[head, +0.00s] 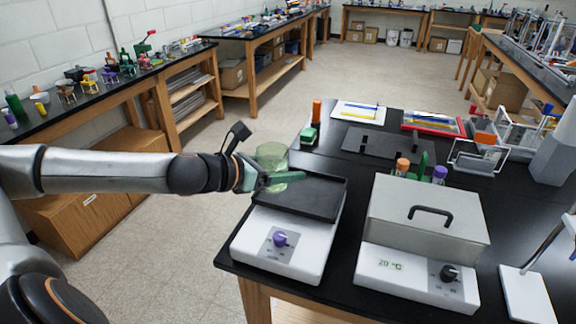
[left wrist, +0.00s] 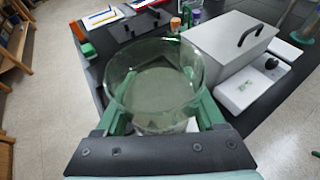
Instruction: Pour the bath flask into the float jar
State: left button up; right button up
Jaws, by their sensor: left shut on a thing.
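My left gripper (head: 268,179) is shut on a wide, straight-sided clear glass vessel (head: 272,160) with a faint green tint. It holds the vessel above the left back edge of a white device with a black top plate (head: 310,195). In the left wrist view the vessel (left wrist: 155,85) sits between the green fingers (left wrist: 160,122), its round rim open. I cannot tell whether it holds liquid, nor whether it is the bath flask or the float jar. The lidded bath (head: 425,220), reading 20 °C, stands to the right; its inside is hidden. My right gripper is not in view.
Orange-capped (head: 403,166) and purple-capped (head: 439,174) bottles stand behind the bath. An orange-and-green item (head: 311,125) stands near the black table's left back edge. A dark flat plate (head: 375,143) lies farther back. Open floor lies left of the table.

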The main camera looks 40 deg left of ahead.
pick_arm(q)
jog(key=shift+n+t+y, duration=0.3)
jog(key=shift+n+y, duration=0.2)
jog(key=s+d+f, duration=0.2)
jog(key=d+f, duration=0.1)
jog(key=d, duration=0.1)
jog(key=s+d+f, duration=0.2)
jog(key=d+f, duration=0.2)
jog(key=s+d+f, duration=0.2)
jog(key=d+f, duration=0.2)
jog(key=d, duration=0.1)
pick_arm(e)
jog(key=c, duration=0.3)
pick_arm(q)
jog(key=s, duration=0.1)
jog(key=n+y, duration=0.1)
jog(key=s+d+n+y, duration=0.1)
jog(key=shift+s+f, duration=0.3)
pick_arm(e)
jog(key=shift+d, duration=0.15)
pick_arm(q)
jog(key=shift+d, duration=0.1)
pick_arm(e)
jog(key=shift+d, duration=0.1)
